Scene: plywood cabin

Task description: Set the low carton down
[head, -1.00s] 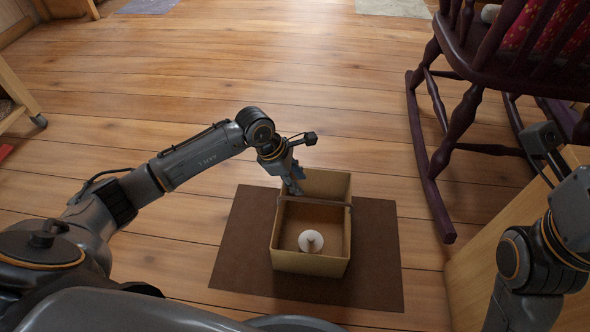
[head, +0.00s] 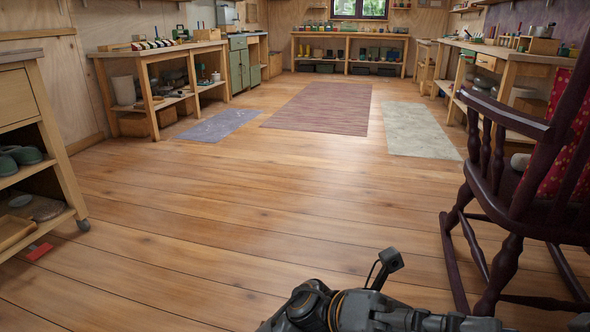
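The low carton is not in view now, as the head view looks out across the room rather than down. Part of one of my arms (head: 345,308), seemingly the right, shows at the bottom edge, with a dark joint at its left end and a small camera-like part above it. Its fingers do not show. My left gripper is out of view. Whether either gripper holds the carton cannot be seen.
A dark rocking chair (head: 511,207) stands at right. A wheeled wooden cart (head: 52,159) is at left. Workbenches line the walls. A blue mat (head: 219,125), a reddish rug (head: 321,108) and a pale mat (head: 417,131) lie ahead. The middle floor (head: 260,210) is clear.

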